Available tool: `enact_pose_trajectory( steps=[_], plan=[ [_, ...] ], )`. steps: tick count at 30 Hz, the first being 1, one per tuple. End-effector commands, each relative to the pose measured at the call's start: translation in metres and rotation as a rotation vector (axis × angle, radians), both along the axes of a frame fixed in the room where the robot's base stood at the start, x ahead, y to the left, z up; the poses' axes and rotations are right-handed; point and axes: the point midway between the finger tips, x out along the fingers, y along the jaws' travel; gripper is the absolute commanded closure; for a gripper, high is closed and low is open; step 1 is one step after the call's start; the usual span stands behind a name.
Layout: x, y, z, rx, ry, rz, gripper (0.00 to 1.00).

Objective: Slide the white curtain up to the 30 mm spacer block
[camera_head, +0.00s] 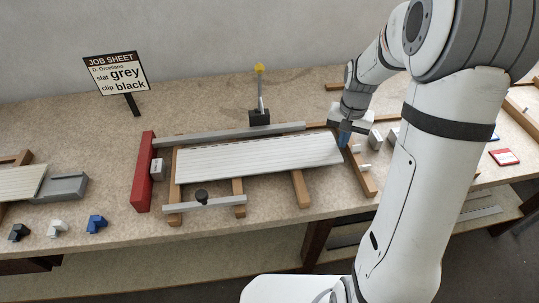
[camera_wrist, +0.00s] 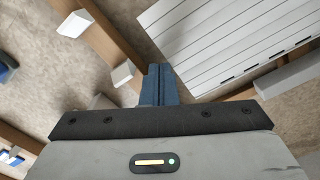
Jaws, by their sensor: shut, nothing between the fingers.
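The white curtain (camera_head: 258,158) is a ribbed slatted panel lying flat across wooden bearers; its right end also shows in the wrist view (camera_wrist: 232,42). A small pale block (camera_head: 157,169) stands against the red bar (camera_head: 143,172) at the left, with a gap between it and the curtain's left end. It may be the spacer block; no size can be read on it. My gripper (camera_head: 344,138) has its blue fingers shut and empty, pointing down just beside the curtain's right end. In the wrist view the fingertips (camera_wrist: 160,82) are close to the curtain's edge; contact cannot be told.
A grey rail (camera_head: 228,133) runs behind the curtain, with a yellow-topped clamp (camera_head: 260,95) beyond it. A short front rail (camera_head: 212,202) carries a black knob. White pegs (camera_wrist: 123,73) stand by a wooden bar near my fingers. Clips (camera_head: 57,228) lie at front left.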

Motion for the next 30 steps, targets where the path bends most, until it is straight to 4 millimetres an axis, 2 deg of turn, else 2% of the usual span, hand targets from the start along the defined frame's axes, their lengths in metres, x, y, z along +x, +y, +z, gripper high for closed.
enact_pose_trajectory(
  steps=[12, 30],
  plan=[
    [-0.002, 0.01, 0.0, 0.0, 0.0, 0.0, 1.0],
    [-0.003, 0.015, 0.0, 0.0, 0.001, 0.001, 1.0]
  ],
)
